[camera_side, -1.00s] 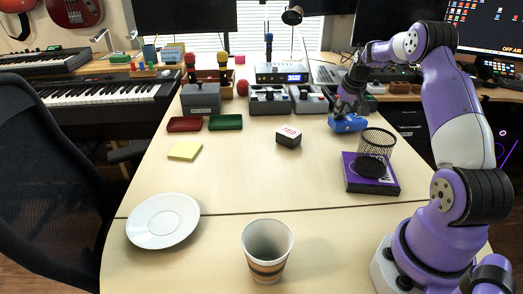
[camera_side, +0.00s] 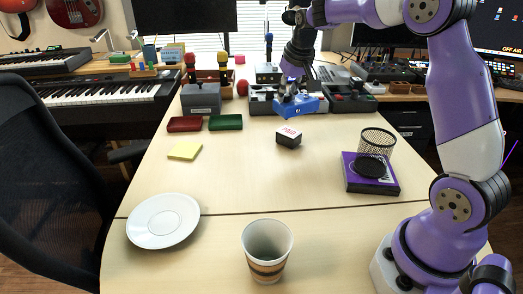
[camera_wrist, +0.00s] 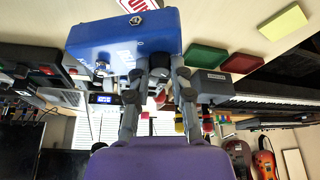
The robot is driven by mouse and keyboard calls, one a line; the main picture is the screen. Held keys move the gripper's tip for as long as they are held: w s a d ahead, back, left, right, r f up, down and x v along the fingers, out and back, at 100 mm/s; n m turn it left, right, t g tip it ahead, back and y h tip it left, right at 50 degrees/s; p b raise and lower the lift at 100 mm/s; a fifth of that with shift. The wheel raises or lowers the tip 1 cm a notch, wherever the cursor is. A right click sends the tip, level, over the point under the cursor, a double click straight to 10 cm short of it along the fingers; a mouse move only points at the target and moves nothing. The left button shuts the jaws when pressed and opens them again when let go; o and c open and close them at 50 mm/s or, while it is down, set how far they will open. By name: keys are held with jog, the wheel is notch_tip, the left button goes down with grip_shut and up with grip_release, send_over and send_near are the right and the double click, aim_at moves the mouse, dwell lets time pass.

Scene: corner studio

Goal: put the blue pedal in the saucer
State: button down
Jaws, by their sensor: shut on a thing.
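The blue pedal (camera_side: 298,106) is a small blue box with a knob and switch on it. My gripper (camera_side: 291,90) is shut on it and holds it raised over the back middle of the table. In the wrist view the blue pedal (camera_wrist: 118,40) fills the upper left, with the gripper's fingers (camera_wrist: 150,82) against its edge. The white saucer (camera_side: 163,221) lies flat and empty at the front left of the table, far from my gripper.
A paper cup (camera_side: 267,250) stands at the front middle. A small dark box (camera_side: 289,138) lies below the pedal. A purple box (camera_side: 370,174) with a mesh cup (camera_side: 377,142) is at the right. Red (camera_side: 185,124) and green (camera_side: 226,122) boxes and yellow notes (camera_side: 185,150) lie left.

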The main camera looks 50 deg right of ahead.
jog(key=w+a+r+n+y, duration=0.1)
jog(key=w+a+n+y, duration=0.2)
jog(key=a, duration=1.4)
jog(key=s+a+r+n+y, duration=0.1)
jog(key=s+a+n, duration=0.5)
jog(key=a, duration=0.8)
jog(key=s+a+r+n+y, duration=0.1)
jog(key=s+a+n, duration=0.2)
jog(key=s+a, duration=0.8)
jog(key=shift+w+d+f, duration=0.45)
jog(key=shift+w+f, duration=1.45)
jog(key=shift+w, duration=0.4)
jog(key=shift+w+d+f, duration=0.4)
jog(key=shift+w+f, duration=1.45)
jog(key=shift+w, duration=0.4)
jog(key=shift+w+d+f, duration=0.45)
jog(key=shift+w+f, duration=1.45)
jog(key=shift+w, duration=0.4)
jog(key=shift+f, duration=0.1)
jog(key=shift+f, duration=0.5)
jog(key=c, duration=0.8)
grip_release()
